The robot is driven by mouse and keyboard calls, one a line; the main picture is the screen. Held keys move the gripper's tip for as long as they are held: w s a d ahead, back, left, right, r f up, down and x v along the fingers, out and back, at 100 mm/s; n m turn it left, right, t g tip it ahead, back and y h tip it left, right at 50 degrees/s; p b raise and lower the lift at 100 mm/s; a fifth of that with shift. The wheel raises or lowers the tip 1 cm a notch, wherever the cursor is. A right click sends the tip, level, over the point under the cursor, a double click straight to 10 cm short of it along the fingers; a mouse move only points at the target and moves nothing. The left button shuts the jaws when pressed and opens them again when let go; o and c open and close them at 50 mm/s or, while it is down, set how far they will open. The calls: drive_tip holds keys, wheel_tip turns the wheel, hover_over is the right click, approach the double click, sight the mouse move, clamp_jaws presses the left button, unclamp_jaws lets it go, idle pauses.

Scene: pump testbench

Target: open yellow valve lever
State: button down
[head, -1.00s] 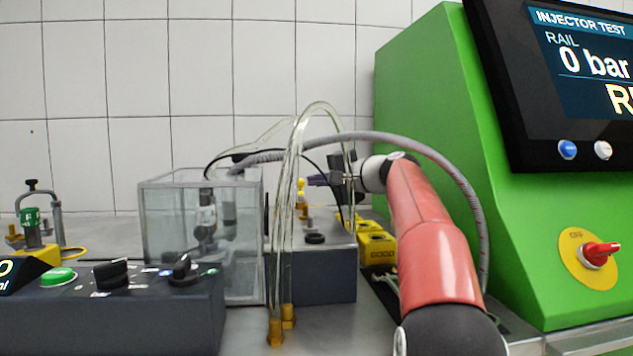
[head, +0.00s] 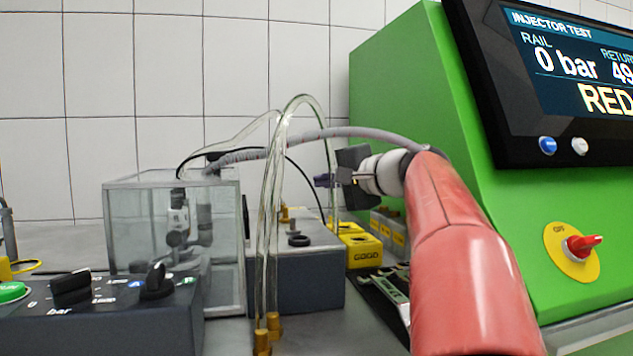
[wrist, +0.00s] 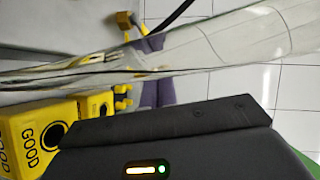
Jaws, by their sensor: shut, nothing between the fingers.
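In the wrist view the purple fingers (wrist: 152,68) show behind a clear tube. Small yellow fittings (wrist: 122,98) and a brass-coloured fitting (wrist: 125,20) appear beside them; which of these belongs to the valve is unclear.
Clear tubes (head: 271,200) arch close to my gripper. A glass tank (head: 125,235) stands left, a control box (head: 100,325) in front of it. Yellow GOOD bins (head: 364,252) lie below my arm. The green test cabinet (head: 420,130) is close on the right.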

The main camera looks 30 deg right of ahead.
sight(278, 191)
drive_tip(key=p+x, duration=0.1)
drive_tip(key=x, duration=0.8)
drive_tip(key=shift+a, duration=0.15)
drive_tip(key=shift+w+a, duration=0.25)
drive_tip(key=shift+a, duration=0.2)
drive_tip(key=shift+a+f, duration=0.1)
